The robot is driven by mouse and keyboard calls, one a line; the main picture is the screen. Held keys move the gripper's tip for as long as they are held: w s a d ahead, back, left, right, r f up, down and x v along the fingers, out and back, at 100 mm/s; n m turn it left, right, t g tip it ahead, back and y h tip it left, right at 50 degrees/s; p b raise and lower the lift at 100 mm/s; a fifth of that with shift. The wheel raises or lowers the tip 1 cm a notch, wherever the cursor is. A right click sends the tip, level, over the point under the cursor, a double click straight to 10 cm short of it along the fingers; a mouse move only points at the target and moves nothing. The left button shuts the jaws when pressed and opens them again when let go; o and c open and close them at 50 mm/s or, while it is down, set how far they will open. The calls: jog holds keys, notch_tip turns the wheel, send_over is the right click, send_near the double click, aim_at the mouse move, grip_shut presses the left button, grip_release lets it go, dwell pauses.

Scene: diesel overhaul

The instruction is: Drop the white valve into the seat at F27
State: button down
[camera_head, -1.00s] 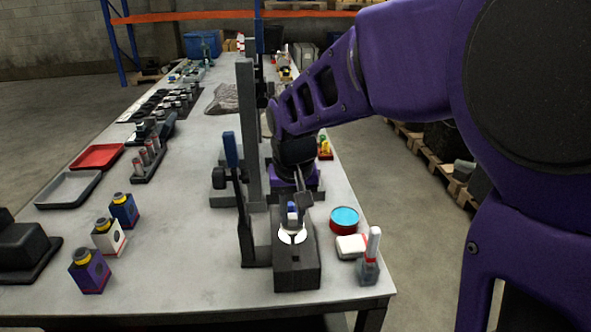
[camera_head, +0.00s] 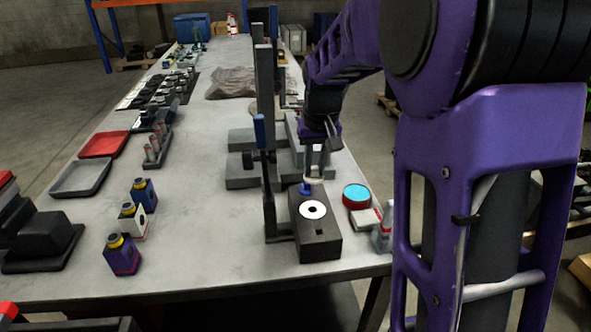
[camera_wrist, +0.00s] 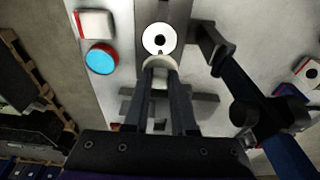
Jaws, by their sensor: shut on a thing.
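My gripper (camera_head: 316,172) is shut on a pale whitish piece (camera_wrist: 160,64), probably the white valve. The fingers cover part of it, and its stem cannot be made out. The piece also shows in the head view (camera_head: 315,180). It is just beyond a white ring with a dark central hole (camera_head: 313,210), which lies on top of a dark block (camera_head: 319,246). The ring is also in the wrist view (camera_wrist: 160,38), just ahead of the fingertips. No F27 label is readable. A small blue part (camera_head: 305,189) is beside the held piece.
A red tin with blue contents (camera_head: 356,196), a pale box (camera_head: 365,219) and a bottle (camera_head: 383,232) stand to the right. Coloured bottles (camera_head: 132,222) stand left, with clear tabletop between.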

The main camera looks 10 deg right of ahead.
aim_at(314, 190)
jog(key=shift+w, duration=0.1)
jog(key=shift+d+f, duration=0.1)
jog(key=shift+f, duration=1)
jog(key=shift+f+b, duration=0.55)
jog(key=shift+f, duration=0.25)
jog(key=shift+f+b, duration=0.3)
jog(key=shift+f, duration=0.05)
jog(key=shift+f, duration=0.1)
dwell(0.5)
jog(key=shift+f+b, duration=0.4)
jog(key=shift+f, duration=0.1)
jog(key=shift+f, duration=0.25)
jog(key=shift+f+b, duration=0.4)
